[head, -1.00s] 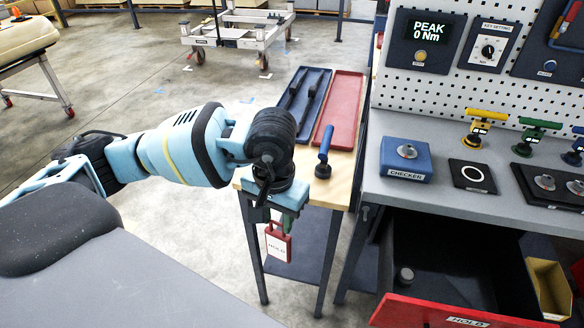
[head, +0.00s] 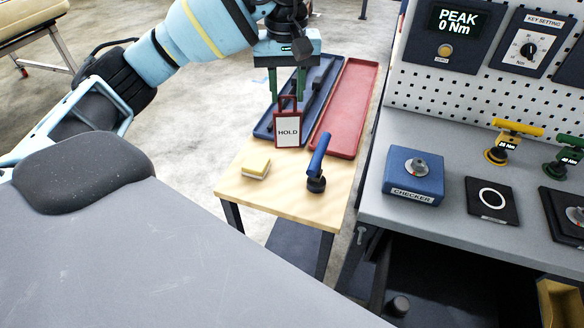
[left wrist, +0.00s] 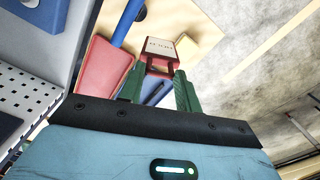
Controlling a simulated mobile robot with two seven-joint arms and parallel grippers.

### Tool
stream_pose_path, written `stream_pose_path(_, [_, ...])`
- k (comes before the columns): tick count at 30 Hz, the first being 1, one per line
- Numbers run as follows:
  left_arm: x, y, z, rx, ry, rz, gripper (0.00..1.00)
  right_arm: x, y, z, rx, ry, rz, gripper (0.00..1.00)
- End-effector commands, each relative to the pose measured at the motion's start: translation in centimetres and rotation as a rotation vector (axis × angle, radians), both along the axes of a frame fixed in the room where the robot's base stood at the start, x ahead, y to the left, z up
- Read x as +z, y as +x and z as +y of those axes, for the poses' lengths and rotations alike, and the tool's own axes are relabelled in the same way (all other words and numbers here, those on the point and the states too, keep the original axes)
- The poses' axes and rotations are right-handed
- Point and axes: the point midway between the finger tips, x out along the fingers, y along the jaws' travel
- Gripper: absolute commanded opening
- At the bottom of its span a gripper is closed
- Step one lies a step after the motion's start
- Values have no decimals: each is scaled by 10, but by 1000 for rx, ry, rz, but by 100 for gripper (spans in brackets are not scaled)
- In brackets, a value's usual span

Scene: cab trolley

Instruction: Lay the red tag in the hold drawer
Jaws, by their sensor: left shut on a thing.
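The red tag (head: 288,131), with a white face reading HOLD, hangs upright from my left gripper (head: 286,98). The gripper's green fingers are shut on the tag's red loop, over the small wooden table. The left wrist view also shows the tag (left wrist: 160,48) at the gripper's fingertips (left wrist: 159,78). The dark inside of the open hold drawer (head: 445,290) shows in part at the lower right of the head view, under the workbench. Its red front is out of frame now. My right gripper is not in view.
The wooden table (head: 280,200) bears a dark blue tray (head: 268,128), a red tray (head: 345,105), a yellow block (head: 256,167) and a blue-handled tool (head: 318,165). The grey workbench (head: 425,225) carries the blue checker (head: 413,178). A dark knob-like thing (head: 398,305) is by the drawer.

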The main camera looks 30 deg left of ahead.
Motion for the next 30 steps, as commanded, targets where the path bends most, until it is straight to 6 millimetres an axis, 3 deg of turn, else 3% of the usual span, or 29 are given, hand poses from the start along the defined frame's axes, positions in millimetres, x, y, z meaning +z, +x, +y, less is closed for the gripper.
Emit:
stream_pose_path(5, [-28,-1,-1,-4,-1,10,0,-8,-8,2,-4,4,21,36])
stream_pose_path(10, [-51,-1,0,-3,1,2,0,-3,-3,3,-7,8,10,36])
stream_pose_path(20, [-65,-1,0,-2,1,1,0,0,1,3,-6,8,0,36])
stream_pose_path(30, [-99,-1,0,-3,1,-1,0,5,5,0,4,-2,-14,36])
